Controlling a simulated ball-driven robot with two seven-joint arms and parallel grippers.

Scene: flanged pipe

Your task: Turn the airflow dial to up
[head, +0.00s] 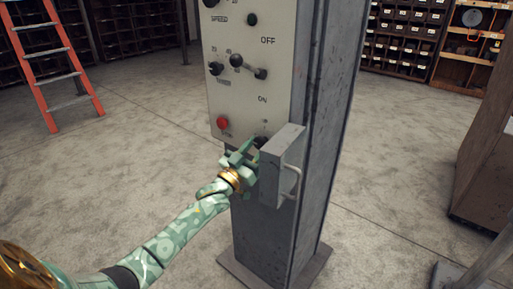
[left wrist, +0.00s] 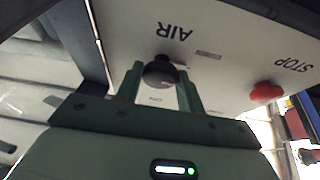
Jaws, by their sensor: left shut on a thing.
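The airflow dial (left wrist: 160,74) is a dark round knob on the pale panel, beside the label AIR, which appears upside down in the left wrist view. My left gripper (left wrist: 162,84) is shut on it, with one green finger on each side. In the head view the dial (head: 261,141) is a small dark shape low on the panel, partly hidden by my left gripper (head: 247,154). The dial's pointer direction is hard to make out. My right gripper is in neither view.
The control panel (head: 250,60) on a grey column carries a red stop button (head: 222,122), a lever (head: 248,67) between OFF and ON, and other knobs. A grey box with a handle (head: 284,165) juts out just right of my left gripper. A ladder (head: 55,60) stands left.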

